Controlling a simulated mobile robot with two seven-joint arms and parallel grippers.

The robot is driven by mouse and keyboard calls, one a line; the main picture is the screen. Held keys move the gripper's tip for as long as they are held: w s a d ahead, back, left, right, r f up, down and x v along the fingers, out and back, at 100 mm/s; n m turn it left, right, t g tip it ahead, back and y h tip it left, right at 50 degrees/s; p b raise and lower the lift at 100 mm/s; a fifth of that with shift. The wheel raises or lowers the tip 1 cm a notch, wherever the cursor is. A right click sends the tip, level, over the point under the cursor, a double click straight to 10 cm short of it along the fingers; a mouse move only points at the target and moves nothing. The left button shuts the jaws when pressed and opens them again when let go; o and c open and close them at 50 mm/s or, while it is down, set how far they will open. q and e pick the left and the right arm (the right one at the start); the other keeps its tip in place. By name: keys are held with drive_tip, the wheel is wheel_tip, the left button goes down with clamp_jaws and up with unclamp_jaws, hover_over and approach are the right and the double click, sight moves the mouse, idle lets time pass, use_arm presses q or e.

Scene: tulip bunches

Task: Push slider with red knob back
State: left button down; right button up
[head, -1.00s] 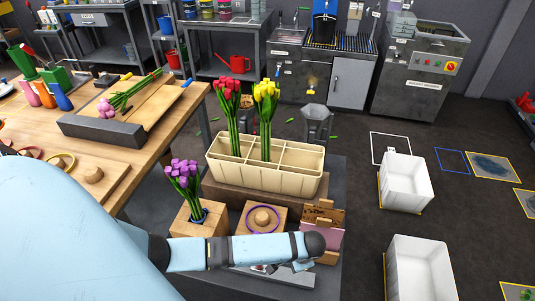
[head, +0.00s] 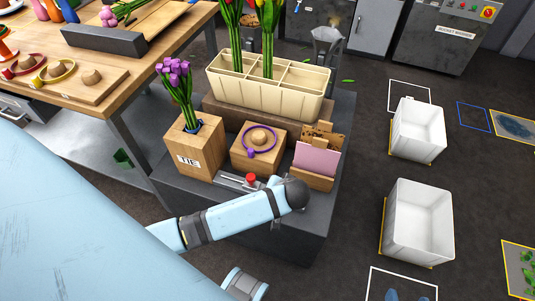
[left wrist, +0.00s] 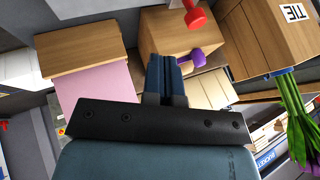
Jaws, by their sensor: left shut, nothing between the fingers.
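The red knob (head: 251,180) stands on a grey slider plate (head: 229,180) at the front of the dark stand, between the TIE box and the card holder. The red knob also shows at the top edge of the left wrist view (left wrist: 195,17). My left gripper (left wrist: 164,62) is shut and empty; its two dark fingers are together, apart from the knob in the picture. In the head view my left arm's dark wrist joint is just right of and in front of the knob, and the fingers are hidden. My right gripper is not in view.
A wooden TIE box (head: 188,150) with purple tulips stands left of the slider. A wooden block (head: 244,159) with a purple ring is behind it. A card holder (head: 315,180) with a pink card is right. A cream planter (head: 270,101) stands further back.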

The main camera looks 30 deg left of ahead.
sight(250, 179)
use_arm(q)
drive_tip(key=b+x, duration=0.2)
drive_tip(key=x, duration=0.7)
drive_tip(key=shift+a+f+b, duration=0.1)
drive_tip(key=shift+a+b, duration=0.3)
drive_tip(key=shift+a, duration=0.85)
drive_tip(key=shift+s+a, duration=0.15)
drive_tip(key=shift+a, duration=0.55)
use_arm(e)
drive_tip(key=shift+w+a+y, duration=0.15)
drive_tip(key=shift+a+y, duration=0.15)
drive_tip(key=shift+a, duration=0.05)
use_arm(q)
drive_tip(key=shift+a+p, duration=0.3)
drive_tip(key=a+p, duration=0.2)
drive_tip(key=shift+s+a, duration=0.3)
drive_tip(key=shift+s, duration=0.05)
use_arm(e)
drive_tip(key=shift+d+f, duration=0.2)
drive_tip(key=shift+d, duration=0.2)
